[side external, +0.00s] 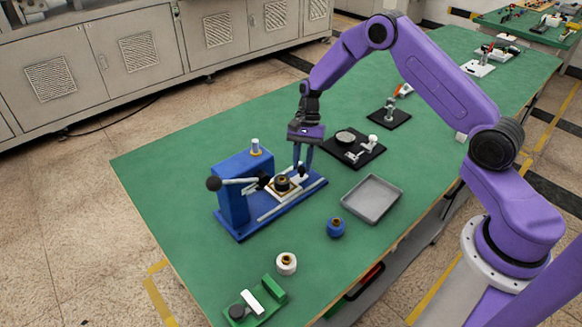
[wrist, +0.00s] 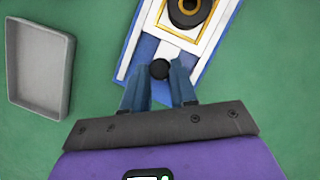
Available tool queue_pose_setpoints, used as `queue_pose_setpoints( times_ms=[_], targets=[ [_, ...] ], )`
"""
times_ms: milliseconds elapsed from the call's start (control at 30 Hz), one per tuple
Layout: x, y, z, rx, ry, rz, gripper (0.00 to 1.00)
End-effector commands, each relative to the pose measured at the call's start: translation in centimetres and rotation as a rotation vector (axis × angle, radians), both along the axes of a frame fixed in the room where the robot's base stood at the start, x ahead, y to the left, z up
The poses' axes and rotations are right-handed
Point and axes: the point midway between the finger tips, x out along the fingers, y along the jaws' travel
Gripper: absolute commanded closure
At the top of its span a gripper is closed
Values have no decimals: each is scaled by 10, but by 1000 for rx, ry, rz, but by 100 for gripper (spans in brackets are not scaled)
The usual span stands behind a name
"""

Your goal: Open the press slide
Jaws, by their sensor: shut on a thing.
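The blue press (side external: 236,180) stands on the table with its blue base extending to the right. Its white slide (side external: 272,192) carries a round black and brass part (side external: 283,184) and also shows in the wrist view (wrist: 165,20), with the part (wrist: 187,10) in a gold square frame. My gripper (side external: 302,172) points down at the slide's right end. In the wrist view its fingers (wrist: 160,82) are on either side of a black knob (wrist: 159,69), shut on it. The fingers partly hide the knob in the side view.
A grey tray (side external: 346,204) lies right of the press. A blue round piece (side external: 336,228), a white round piece (side external: 286,264) and a green fixture (side external: 242,310) stand in front. Black-based fixtures (side external: 371,155) stand behind my gripper. The press lever (side external: 236,182) reaches across the press.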

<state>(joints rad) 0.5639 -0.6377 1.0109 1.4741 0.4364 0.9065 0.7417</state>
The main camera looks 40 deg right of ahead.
Motion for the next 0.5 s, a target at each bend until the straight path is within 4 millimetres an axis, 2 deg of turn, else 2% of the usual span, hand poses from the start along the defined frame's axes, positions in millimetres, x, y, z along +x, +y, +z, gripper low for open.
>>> queue_pose_setpoints(
  times_ms=[367, 400, 433, 500],
  targets=[
    [0, -4, 0, 1, -1, 1, 100],
    [0, -4, 0, 1, -1, 1, 60],
    [0, -4, 0, 1, -1, 1, 50],
    [0, -4, 0, 1, -1, 1, 47]
  ],
)
